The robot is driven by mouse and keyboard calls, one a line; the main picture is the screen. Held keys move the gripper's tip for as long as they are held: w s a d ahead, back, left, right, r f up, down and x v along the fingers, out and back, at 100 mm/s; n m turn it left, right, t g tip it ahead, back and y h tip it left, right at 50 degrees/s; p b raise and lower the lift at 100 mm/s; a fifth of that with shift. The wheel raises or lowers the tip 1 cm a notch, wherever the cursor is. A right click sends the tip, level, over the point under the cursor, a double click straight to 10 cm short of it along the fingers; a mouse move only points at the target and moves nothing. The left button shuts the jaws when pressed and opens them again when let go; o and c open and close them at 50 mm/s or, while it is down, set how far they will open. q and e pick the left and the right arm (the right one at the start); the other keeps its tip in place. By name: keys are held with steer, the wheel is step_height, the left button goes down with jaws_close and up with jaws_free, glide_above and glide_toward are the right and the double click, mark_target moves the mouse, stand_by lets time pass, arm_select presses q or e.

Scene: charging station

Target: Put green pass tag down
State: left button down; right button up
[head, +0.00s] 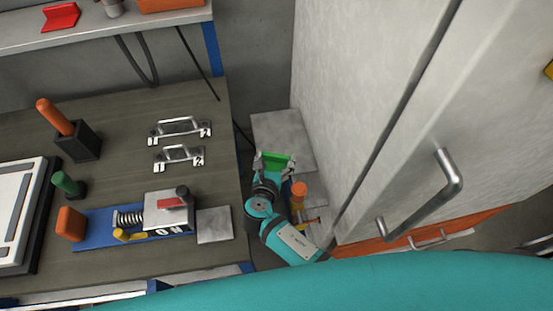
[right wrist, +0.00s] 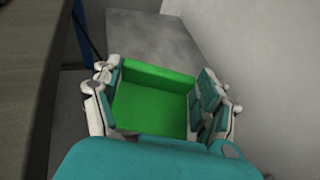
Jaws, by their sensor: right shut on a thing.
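The green pass tag (right wrist: 152,105) is a bright green piece with a raised edge. It also shows in the head view (head: 279,162). My right gripper (head: 275,163) is shut on it, with a finger on each side in the right wrist view (right wrist: 158,95). The tag is held in the gap between the workbench and the tall grey cabinet, over a grey flat surface (head: 290,128). I cannot tell how far it is above that surface. My left gripper is not in view.
The workbench (head: 222,130) stands left of my right arm, with metal handles (head: 180,127), a clamp device (head: 168,213) and an orange-handled tool (head: 55,117). The grey cabinet (head: 350,80) with its door handle (head: 440,195) closes off the right. An orange-topped thing (head: 299,190) stands close beside my right arm.

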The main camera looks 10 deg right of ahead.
steer(key=o, duration=0.6)
steer(key=shift+f, duration=0.25)
steer(key=shift+o, duration=0.3)
steer(key=shift+w+d, duration=0.1)
steer(key=shift+d, duration=0.05)
steer(key=shift+r, duration=0.25)
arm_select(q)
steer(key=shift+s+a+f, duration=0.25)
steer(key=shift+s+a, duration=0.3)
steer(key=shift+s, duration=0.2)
arm_select(e)
steer(key=v, duration=0.7)
steer(key=shift+s+r, duration=0.15)
steer(key=shift+s, duration=0.05)
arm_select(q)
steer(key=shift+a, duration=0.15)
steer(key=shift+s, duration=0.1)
